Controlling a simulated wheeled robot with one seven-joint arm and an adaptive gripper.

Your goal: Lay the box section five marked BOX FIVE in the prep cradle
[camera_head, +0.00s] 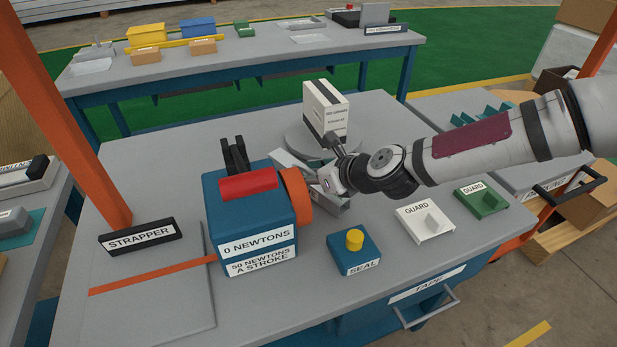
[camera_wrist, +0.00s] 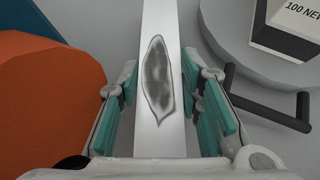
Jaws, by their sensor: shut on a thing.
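My gripper (camera_head: 325,186) is low over the strapper bench, just right of the orange wheel. In the wrist view my gripper (camera_wrist: 163,112) has its teal pads on both sides of a pale grey bar (camera_wrist: 160,25), and it is shut on it. The bar has a dark oval stain on its upper face. In the head view part of the bar (camera_head: 290,160) seems to show beyond the gripper. No BOX FIVE mark is readable on it. I cannot make out a prep cradle for certain; teal notched supports (camera_head: 482,114) stand on the right bench.
A blue strapper unit (camera_head: 247,215) with the orange wheel (camera_head: 297,199) stands close left of my gripper. A labelled white box (camera_head: 325,106) stands on a round grey plate behind. The SEAL button (camera_head: 354,247) and white GUARD switch (camera_head: 425,222) are in front.

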